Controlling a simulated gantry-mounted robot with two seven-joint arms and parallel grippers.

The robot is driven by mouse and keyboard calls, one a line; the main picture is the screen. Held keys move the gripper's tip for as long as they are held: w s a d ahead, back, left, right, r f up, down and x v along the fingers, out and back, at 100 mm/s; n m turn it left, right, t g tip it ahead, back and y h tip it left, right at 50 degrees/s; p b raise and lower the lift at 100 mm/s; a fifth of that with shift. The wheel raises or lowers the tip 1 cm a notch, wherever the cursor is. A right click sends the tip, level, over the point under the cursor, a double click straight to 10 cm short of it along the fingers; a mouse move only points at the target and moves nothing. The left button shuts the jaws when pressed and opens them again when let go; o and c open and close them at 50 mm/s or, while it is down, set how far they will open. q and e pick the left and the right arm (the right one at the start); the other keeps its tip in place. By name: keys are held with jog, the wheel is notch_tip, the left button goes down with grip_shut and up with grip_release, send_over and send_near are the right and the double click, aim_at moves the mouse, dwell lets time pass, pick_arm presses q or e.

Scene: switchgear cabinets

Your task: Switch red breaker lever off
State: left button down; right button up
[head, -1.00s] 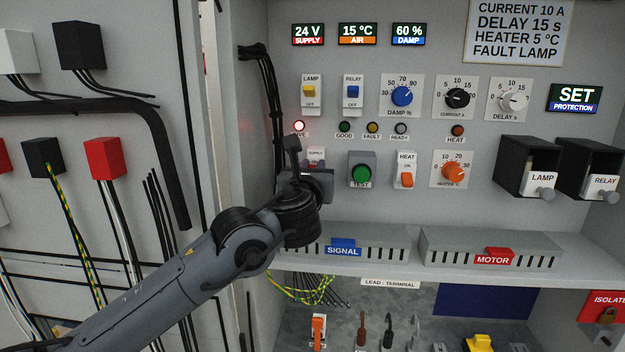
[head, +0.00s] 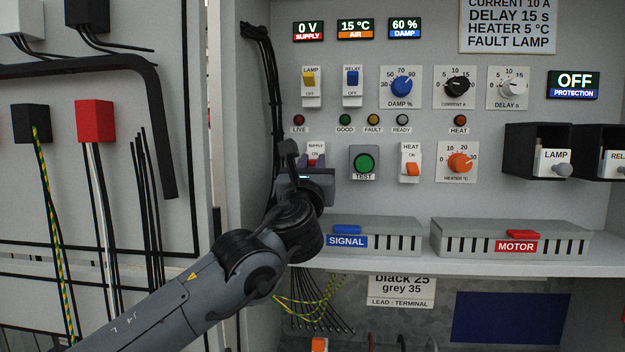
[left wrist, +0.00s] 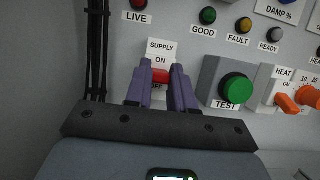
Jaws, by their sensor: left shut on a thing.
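The red breaker lever (left wrist: 160,74) is on the white plate marked SUPPLY (left wrist: 161,48), with ON above it and OFF below. In the left wrist view it shows between the two fingers of my left gripper (left wrist: 160,69). My left gripper is shut on the lever; the fingers hide part of the OFF mark. In the head view my left gripper (head: 314,166) is at the SUPPLY plate and hides most of the lever. The supply display (head: 308,30) reads 0 V and the protection display (head: 573,84) reads OFF. The LIVE lamp (head: 298,120) is dark. My right gripper is not in view.
The green TEST button (head: 364,162) is close to the right of my gripper, with the orange HEAT switch (head: 411,168) beyond it. Black cables (head: 267,90) run down on the left. The SIGNAL duct (head: 392,236) lies below.

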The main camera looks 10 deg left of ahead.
pick_arm(q)
jog(key=shift+f, duration=0.1)
jog(key=c, duration=1)
grip_release()
jog(key=shift+o, duration=0.2)
jog(key=shift+s+f, duration=0.15)
jog(key=shift+s, duration=0.25)
jog(key=b+v, duration=0.4)
jog(key=v, duration=0.5)
jog(key=shift+s+b, duration=0.35)
jog(key=shift+s, duration=0.05)
jog(key=shift+f, duration=0.15)
